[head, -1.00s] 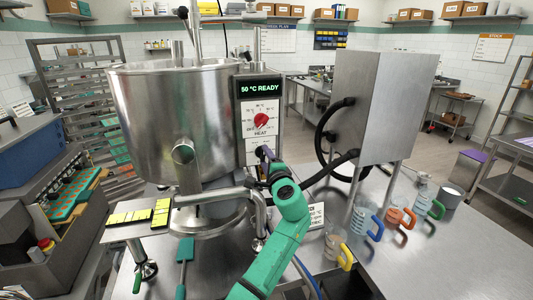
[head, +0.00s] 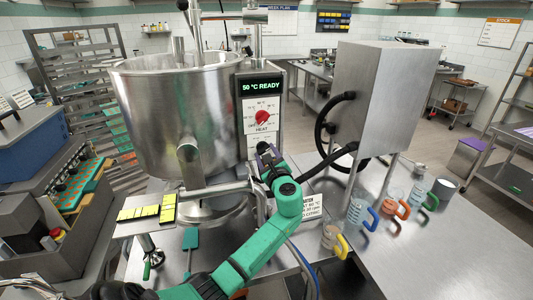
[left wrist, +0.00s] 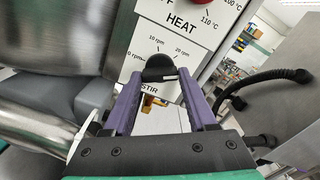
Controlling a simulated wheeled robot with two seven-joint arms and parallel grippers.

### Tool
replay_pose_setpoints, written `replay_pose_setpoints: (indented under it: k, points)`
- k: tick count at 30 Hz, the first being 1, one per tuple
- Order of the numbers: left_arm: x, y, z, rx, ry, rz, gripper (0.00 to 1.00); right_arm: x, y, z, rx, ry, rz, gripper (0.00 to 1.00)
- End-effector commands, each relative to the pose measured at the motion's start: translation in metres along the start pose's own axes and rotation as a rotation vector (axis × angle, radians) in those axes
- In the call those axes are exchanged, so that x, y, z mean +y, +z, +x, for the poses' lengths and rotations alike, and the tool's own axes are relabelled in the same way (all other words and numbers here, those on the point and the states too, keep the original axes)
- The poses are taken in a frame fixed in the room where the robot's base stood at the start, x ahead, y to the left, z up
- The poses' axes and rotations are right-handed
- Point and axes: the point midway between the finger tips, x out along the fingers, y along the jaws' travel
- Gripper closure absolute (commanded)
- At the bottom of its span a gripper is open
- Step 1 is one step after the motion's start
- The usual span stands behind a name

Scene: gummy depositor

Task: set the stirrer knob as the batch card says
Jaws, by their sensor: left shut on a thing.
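The stirrer knob (left wrist: 158,68) is black and sits on the white panel marked STIR, with 0, 10 and 20 rpm labels around it, in the left wrist view. My left gripper (left wrist: 156,82) has its two purple fingers shut on this knob. I cannot tell which mark the knob points at. In the head view my left gripper (head: 265,155) is at the lower panel and hides the knob. The batch card (head: 311,207) stands on the table right of my arm; it shows a temperature and an rpm line, too small to read surely. My right gripper is not in view.
The red heat knob (head: 262,117) is just above, under a display (head: 261,86) reading 50 °C READY. The steel kettle (head: 178,115) is left of the panel. A steel box (head: 385,100) with black hoses and several coloured-handled jugs (head: 361,213) stand to the right.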

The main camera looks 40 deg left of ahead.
Motion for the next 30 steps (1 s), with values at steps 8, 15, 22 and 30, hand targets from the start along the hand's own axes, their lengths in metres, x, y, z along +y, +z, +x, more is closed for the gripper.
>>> replay_pose_setpoints:
  k: [8, 15, 22, 30]
  points:
    - [-0.0035, 0.0074, 0.0014, -0.014, -0.005, 0.245, 0.98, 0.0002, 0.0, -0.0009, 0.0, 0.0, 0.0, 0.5]
    - [-0.0034, 0.007, 0.0012, -0.014, -0.004, 0.413, 0.98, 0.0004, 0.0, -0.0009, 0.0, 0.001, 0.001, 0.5]
    - [-0.0032, 0.0065, 0.0012, -0.012, -0.003, 0.505, 0.98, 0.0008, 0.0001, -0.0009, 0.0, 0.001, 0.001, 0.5]
    - [-0.0029, 0.0061, 0.0011, -0.012, -0.002, 0.539, 0.98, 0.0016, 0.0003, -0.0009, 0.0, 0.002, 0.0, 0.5]
